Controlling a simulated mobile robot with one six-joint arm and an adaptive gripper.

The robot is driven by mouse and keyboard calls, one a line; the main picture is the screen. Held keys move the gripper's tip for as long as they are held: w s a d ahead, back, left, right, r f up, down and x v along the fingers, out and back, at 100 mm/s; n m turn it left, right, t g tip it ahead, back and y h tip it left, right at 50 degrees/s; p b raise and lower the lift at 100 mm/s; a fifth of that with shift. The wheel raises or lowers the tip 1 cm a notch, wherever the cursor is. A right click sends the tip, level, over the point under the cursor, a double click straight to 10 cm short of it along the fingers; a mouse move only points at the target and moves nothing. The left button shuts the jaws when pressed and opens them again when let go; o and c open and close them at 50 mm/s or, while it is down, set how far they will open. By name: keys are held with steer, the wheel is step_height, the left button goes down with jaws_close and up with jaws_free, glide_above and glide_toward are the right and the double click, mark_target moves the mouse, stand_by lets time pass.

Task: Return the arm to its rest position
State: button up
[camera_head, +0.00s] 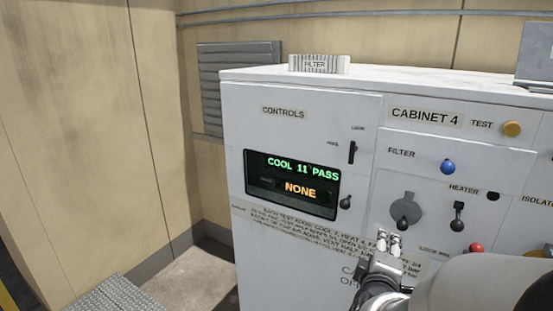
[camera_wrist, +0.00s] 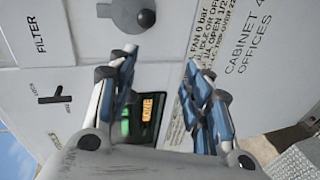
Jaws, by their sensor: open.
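My gripper (camera_head: 388,243) is at the lower right of the head view, in front of the white cabinet (camera_head: 280,240). In the wrist view my gripper (camera_wrist: 162,55) has its two fingers spread apart with nothing between them. The cabinet's front panel (camera_wrist: 165,25) fills much of that view, turned on its side. Whether a fingertip touches the panel cannot be told. The display (camera_head: 291,184) reads "COOL 11 PASS" in green and "NONE" in orange. Part of the display (camera_wrist: 148,108) shows between the fingers in the wrist view.
The panel carries a blue button (camera_head: 447,167), a yellow test button (camera_head: 511,129), a red button (camera_head: 476,248), a grey dial (camera_head: 404,204) and a heater switch (camera_head: 457,217). A filter (camera_head: 319,64) lies on the cabinet top. A beige wall (camera_head: 75,120) stands left, with bare floor below.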

steer(key=s+a+f+m+g+y+b, duration=0.1)
steer(key=s+a+f+m+y+b, duration=0.1)
steer(key=s+a+f+y+b, duration=0.3)
steer(key=s+a+f+m+g+y+b, duration=0.2)
steer(key=a+f+b, duration=0.1)
steer(key=a, duration=0.4)
steer(key=s+f+m+g+b, duration=0.2)
steer(key=s+f+m+b, duration=0.1)
steer(key=s, duration=0.6)
steer(key=s+f+m+g+b, duration=0.3)
steer(key=s+f, duration=0.2)
steer(key=s, duration=0.4)
steer(key=shift+s+a+f+m, duration=0.15)
steer(key=shift+a+f+m, duration=0.05)
steer(key=shift+a+m, duration=0.25)
